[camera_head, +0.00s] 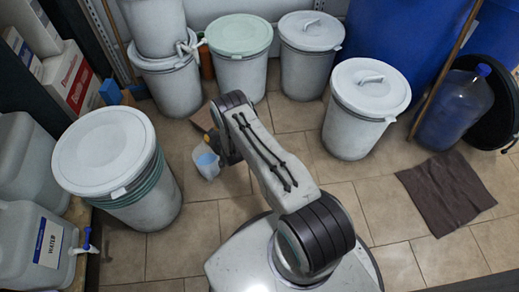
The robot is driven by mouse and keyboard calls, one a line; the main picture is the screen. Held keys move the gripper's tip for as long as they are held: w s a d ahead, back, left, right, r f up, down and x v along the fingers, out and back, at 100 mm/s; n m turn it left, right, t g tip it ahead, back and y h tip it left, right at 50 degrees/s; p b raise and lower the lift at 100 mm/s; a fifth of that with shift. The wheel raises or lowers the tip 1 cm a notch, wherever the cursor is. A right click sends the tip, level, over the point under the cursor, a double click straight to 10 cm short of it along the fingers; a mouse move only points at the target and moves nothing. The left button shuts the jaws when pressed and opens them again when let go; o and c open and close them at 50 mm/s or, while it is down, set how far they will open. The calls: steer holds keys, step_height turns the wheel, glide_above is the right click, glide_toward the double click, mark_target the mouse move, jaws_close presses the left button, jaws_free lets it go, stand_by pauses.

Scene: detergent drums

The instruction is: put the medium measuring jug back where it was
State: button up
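A small whitish measuring jug (208,169) with something blue inside shows left of the middle, between the left drum and my arm. I cannot tell its size against other jugs, as no other jug is clearly in view. My gripper (215,146) is at the far end of my arm, right at the jug's upper right side. The dark wrist and arm hide most of the fingers, so I cannot see whether they close on the jug. Whether the jug rests on the tiles or hangs above them is also unclear.
A lidded drum (112,180) stands close on the left and another (362,115) on the right. More drums line the back, including a green-lidded one (240,65). A brown cloth (446,192) lies on the right. Tiles between are clear.

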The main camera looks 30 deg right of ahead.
step_height(320, 180, up, 18)
steer(key=w+g, duration=0.1)
steer(key=g, duration=0.1)
steer(key=s+r+g, duration=0.2)
steer(key=s+r, duration=0.6)
steer(key=r, duration=0.5)
steer(key=s+r+g, duration=0.2)
steer(key=s+r, duration=0.4)
steer(key=s, duration=1)
steer(key=s+a+r+n+g, duration=0.1)
steer(key=s+r+g, duration=0.2)
steer(key=s, duration=1.4)
steer(key=v, duration=0.3)
steer(key=shift+w+r, duration=0.1)
steer(key=shift+w, duration=0.05)
